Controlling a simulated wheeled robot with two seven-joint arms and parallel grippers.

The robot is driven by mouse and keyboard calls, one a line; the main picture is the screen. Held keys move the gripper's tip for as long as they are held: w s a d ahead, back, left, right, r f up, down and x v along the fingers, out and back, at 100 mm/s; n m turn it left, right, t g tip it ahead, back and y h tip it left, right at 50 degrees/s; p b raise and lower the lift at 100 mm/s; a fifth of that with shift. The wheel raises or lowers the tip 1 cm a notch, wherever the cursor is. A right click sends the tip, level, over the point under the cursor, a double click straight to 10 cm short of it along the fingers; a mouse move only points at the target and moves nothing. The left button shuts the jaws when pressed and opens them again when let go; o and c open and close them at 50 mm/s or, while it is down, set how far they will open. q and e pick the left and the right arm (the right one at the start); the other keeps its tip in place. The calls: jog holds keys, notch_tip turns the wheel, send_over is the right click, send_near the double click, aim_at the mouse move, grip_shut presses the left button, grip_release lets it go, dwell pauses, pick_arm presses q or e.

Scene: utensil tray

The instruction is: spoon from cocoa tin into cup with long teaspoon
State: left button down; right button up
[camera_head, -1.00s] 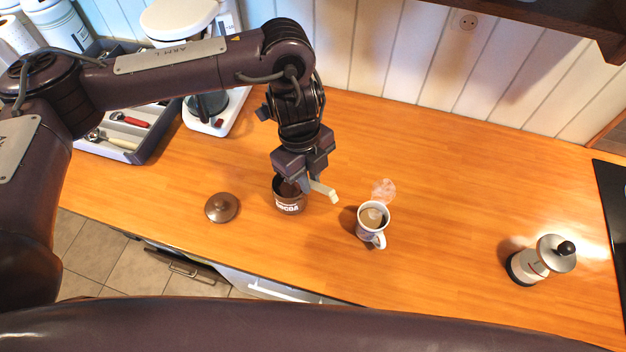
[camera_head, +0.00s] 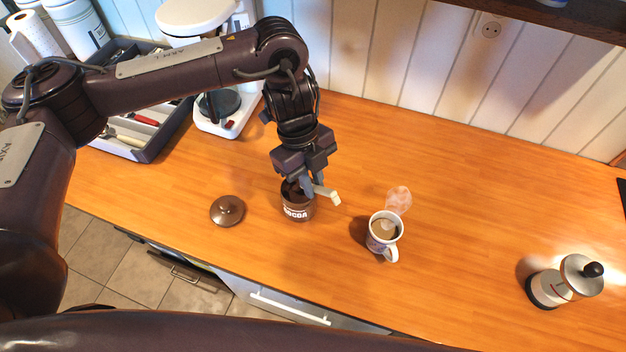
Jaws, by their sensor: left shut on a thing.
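The brown cocoa tin (camera_head: 297,212) stands open on the wooden counter. Its round brown lid (camera_head: 227,210) lies to the left of it. My left gripper (camera_head: 308,187) is right above the tin, pointing down, and shut on the pale handle of the long teaspoon (camera_head: 328,194). The handle end sticks out to the right of the fingers. The spoon's bowl is hidden, and I cannot tell how deep it sits in the tin. The cup (camera_head: 383,240) stands to the right of the tin, holds a brown drink and steams. My right gripper is not in view.
A grey utensil tray (camera_head: 150,150) with several utensils stands at the back left, beside a white appliance (camera_head: 232,122). The counter between cup and moka pot is clear.

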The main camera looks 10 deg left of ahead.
aim_at(325, 190)
pick_arm(q)
notch_tip(325, 190, up, 2)
jog(key=shift+r+p, duration=0.1)
jog(key=shift+p, duration=0.65)
jog(key=s+d+t+y+p, duration=0.1)
jog(key=p, duration=0.1)
jog(key=d+r+t+y+p, duration=0.1)
jog(key=p, duration=0.1)
jog(key=shift+s, duration=0.4)
jog(key=shift+s+d+y+p, duration=0.1)
jog(key=shift+d+y+p, duration=0.1)
jog(key=shift+y+p, duration=0.15)
jog(key=shift+s+d+t+y, duration=0.2)
jog(key=shift+d+t+y, duration=0.05)
jog(key=shift+t+y, duration=0.25)
jog(key=shift+a, duration=0.1)
